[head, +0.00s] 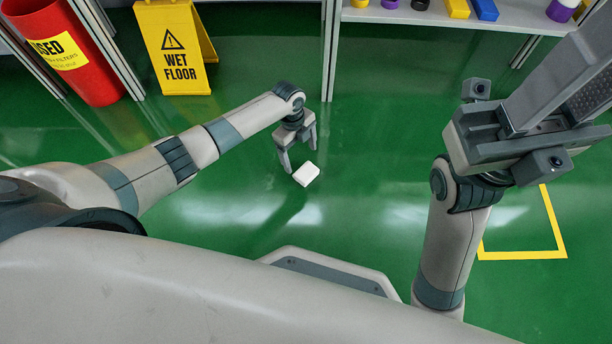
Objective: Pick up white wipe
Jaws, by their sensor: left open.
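The white wipe (306,175) is a small, pale, flat block on the green floor near the middle of the head view. My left gripper (300,158) points down just above and behind it, with its two fingers spread and nothing between them. The left fingertip is close to the wipe's left edge; I cannot tell whether it touches. My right gripper (562,88) is raised close to the camera at the upper right. Its fingers run toward the frame edge, so their opening is unclear.
A yellow wet floor sign (174,48) and a red bin (70,50) stand at the upper left. A shelf (440,14) with small coloured items is at the back. Yellow tape (522,255) marks the floor at right. The floor around the wipe is clear.

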